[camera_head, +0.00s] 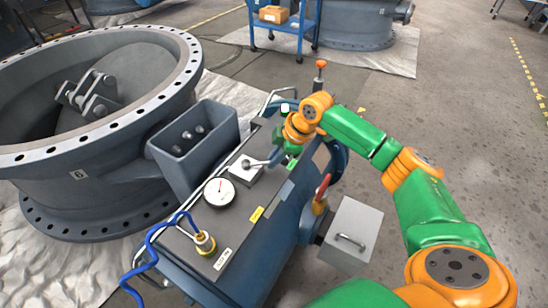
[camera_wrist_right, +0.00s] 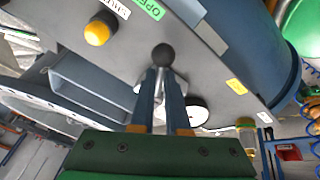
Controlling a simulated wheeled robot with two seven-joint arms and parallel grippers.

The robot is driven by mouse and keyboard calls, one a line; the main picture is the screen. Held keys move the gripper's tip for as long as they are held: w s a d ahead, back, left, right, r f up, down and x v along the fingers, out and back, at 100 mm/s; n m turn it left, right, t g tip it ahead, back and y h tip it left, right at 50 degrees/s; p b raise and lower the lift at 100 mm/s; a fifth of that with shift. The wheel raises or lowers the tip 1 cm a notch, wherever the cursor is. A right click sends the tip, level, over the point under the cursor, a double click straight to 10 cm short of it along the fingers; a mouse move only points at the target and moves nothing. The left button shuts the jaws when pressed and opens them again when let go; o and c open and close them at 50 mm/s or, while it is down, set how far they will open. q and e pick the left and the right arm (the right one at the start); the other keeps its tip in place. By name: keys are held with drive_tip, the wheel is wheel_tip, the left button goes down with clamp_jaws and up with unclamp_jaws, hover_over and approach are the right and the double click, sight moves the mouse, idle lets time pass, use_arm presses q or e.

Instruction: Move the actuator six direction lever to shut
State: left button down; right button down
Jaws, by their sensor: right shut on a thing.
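The direction lever shows as a dark ball knob (camera_head: 246,163) above a white plate (camera_head: 240,175) on the grey panel top of the actuator (camera_head: 235,207). In the right wrist view the black ball knob (camera_wrist_right: 163,55) sits at the tips of my right gripper (camera_wrist_right: 161,82), whose two narrow fingers are close together on the lever. In the head view my right gripper (camera_head: 260,162) reaches the lever from the right. The wrist view shows a white SHUT label (camera_wrist_right: 118,8) and a green OPEN label (camera_wrist_right: 152,8) on the panel. My left gripper is out of view.
A large flanged valve body (camera_head: 95,195) marked 6 stands at the left. A gauge (camera_head: 219,191), a brass fitting with a blue hose (camera_head: 204,241) and a red-handled lever (camera_head: 323,188) are nearby. A grey box (camera_head: 352,232) juts out right. A blue cart (camera_head: 283,30) stands behind. Floor at right is clear.

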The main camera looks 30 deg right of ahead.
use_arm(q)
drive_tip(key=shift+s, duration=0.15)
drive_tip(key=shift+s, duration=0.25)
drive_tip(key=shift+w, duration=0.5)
